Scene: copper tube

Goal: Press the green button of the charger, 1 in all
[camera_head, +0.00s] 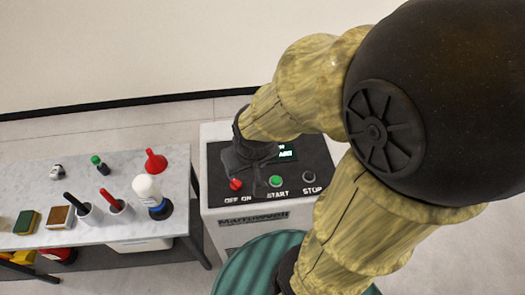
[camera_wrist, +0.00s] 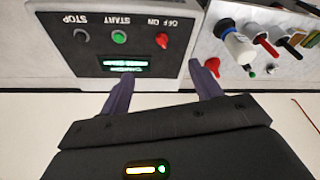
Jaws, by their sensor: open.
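The charger is a pale grey box with a black top panel (camera_head: 217,170), and it also shows upside down in the wrist view (camera_wrist: 188,62). The round green button (camera_head: 275,181) sits above the word START, and it is clear in the wrist view (camera_wrist: 119,37). A red knob (camera_head: 236,184) marked OFF ON and a dark STOP button (camera_head: 309,177) flank it. My gripper (camera_head: 250,177) is above the panel, near the knob and just left of the green button in the head view. In the wrist view its two fingers (camera_wrist: 160,74) are apart with nothing between them.
A small lit display (camera_wrist: 122,65) is on the panel. A marble-topped table (camera_head: 130,170) at the left holds a red funnel (camera_head: 155,163), a white bottle (camera_head: 147,190), markers in cups and sponges. A green round object (camera_head: 255,264) stands in front of the charger.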

